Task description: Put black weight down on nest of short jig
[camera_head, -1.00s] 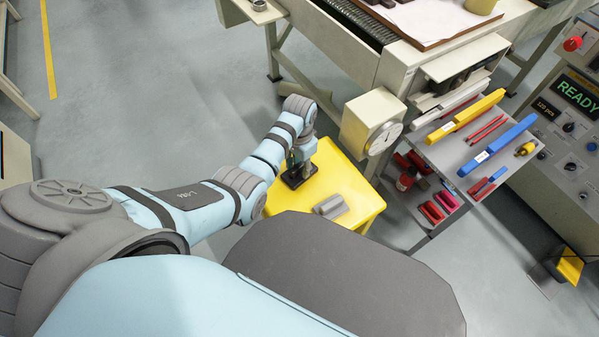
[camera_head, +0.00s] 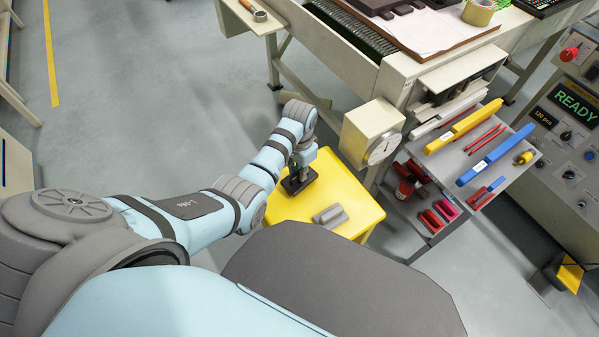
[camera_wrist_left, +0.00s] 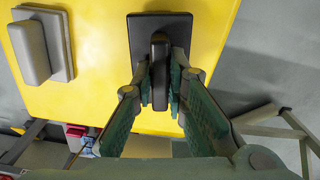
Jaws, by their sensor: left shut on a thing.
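A black weight (camera_wrist_left: 137,31), a flat black plate with an upright bar handle, is at the yellow top in the left wrist view. My left gripper (camera_wrist_left: 159,88) has its green-lined fingers shut on the handle, one on each side. In the head view, the weight (camera_head: 309,177) and my left gripper (camera_head: 302,166) are at the left part of the yellow top. I cannot tell whether the plate rests on it or hovers just above. I cannot make out the short jig for certain. My right gripper is not in view.
A grey block on a plate (camera_head: 331,215) sits beside the weight on the yellow table (camera_head: 345,190); it also shows in the left wrist view (camera_wrist_left: 60,45). A beige box with a dial (camera_head: 371,132) stands close behind. A tool shelf (camera_head: 480,145) is to the right.

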